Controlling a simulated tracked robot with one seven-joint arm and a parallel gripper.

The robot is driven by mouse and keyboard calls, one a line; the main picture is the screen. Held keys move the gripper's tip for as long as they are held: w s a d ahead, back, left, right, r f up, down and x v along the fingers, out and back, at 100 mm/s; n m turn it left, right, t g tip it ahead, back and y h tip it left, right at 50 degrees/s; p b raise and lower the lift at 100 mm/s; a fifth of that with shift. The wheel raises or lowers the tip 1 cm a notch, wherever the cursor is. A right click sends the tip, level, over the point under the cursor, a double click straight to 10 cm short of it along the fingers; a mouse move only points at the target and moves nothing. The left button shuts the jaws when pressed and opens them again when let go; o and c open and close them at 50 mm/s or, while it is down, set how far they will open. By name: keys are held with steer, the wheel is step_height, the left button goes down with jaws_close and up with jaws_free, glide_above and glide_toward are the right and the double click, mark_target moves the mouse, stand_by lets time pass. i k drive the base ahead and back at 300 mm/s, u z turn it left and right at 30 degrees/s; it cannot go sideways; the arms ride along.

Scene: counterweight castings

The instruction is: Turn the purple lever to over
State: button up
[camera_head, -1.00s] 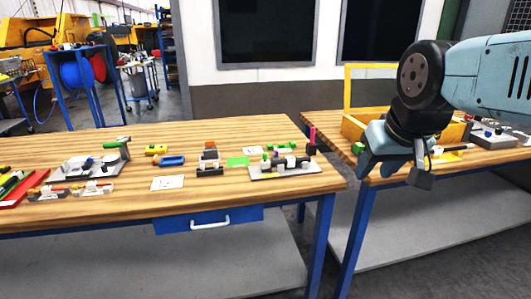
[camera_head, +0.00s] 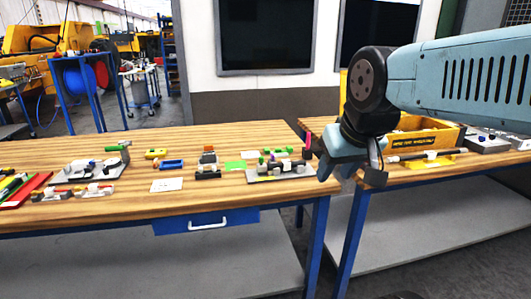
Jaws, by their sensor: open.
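A grey fixture plate (camera_head: 262,178) lies near the right end of the left wooden table, with small green, purple and white parts on it. A small purple part (camera_head: 272,158) also shows on the plate; which of the two is the named lever I cannot tell for sure. My gripper (camera_head: 350,174) is open and empty, pointing down just right of the fixture, apart from the lever in the picture. The lever's position markings are too small to read.
The left table (camera_head: 110,214) also bears a second grey fixture, coloured blocks and a white card (camera_head: 167,185). A yellow crate (camera_head: 425,145) stands on the right table. A gap separates the tables. A blue drawer (camera_head: 180,224) hangs under the left table.

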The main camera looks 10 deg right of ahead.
mark_target(273, 156)
steer(key=i, duration=1)
